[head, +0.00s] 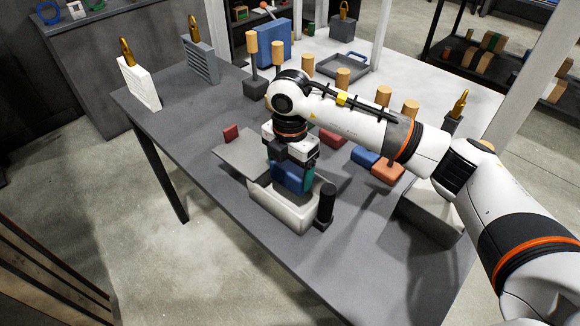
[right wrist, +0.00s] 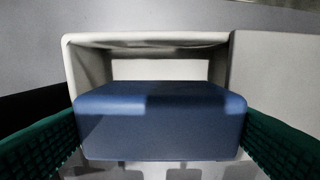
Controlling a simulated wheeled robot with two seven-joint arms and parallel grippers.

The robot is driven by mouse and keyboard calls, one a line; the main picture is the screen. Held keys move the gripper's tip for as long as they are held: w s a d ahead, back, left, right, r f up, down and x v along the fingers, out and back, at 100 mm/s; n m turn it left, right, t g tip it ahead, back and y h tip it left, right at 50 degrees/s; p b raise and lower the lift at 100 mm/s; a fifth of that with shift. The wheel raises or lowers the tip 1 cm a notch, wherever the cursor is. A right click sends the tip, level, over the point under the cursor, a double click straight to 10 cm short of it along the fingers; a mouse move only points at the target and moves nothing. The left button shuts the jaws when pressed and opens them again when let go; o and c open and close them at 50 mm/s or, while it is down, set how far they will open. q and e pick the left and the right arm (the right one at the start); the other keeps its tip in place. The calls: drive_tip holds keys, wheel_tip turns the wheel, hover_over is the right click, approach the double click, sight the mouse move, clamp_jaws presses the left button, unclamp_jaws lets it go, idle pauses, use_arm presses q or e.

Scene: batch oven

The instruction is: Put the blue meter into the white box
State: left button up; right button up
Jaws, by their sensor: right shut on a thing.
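The blue meter (head: 287,178) is a blue block with rounded edges. My right gripper (head: 292,176) is shut on it, with the green finger pads on its two sides; the meter also shows in the right wrist view (right wrist: 160,120). The white box (head: 275,211) stands open on the grey table, and the meter is over its opening. In the right wrist view the box rim (right wrist: 145,38) shows beyond the meter. I cannot tell how far the meter's lower edge is from the box. My left gripper is not in view.
A flat grey panel (head: 240,153) adjoins the box at its left. A black cylinder (head: 326,203) stands close to its right. The table's front left is clear.

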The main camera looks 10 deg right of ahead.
sight(291, 180)
drive_tip(key=shift+f+b, duration=1.25)
drive_tip(key=shift+f, duration=0.45)
idle(1.3)
drive_tip(key=o, duration=1)
drive_tip(key=shift+s+d, duration=0.1)
drive_tip(key=shift+s, duration=0.05)
drive_tip(key=shift+r, duration=0.1)
wheel_tip(291, 180, up, 11)
drive_tip(key=shift+f+b, duration=0.2)
drive_tip(key=shift+b, duration=0.95)
drive_tip(key=shift+r, duration=0.75)
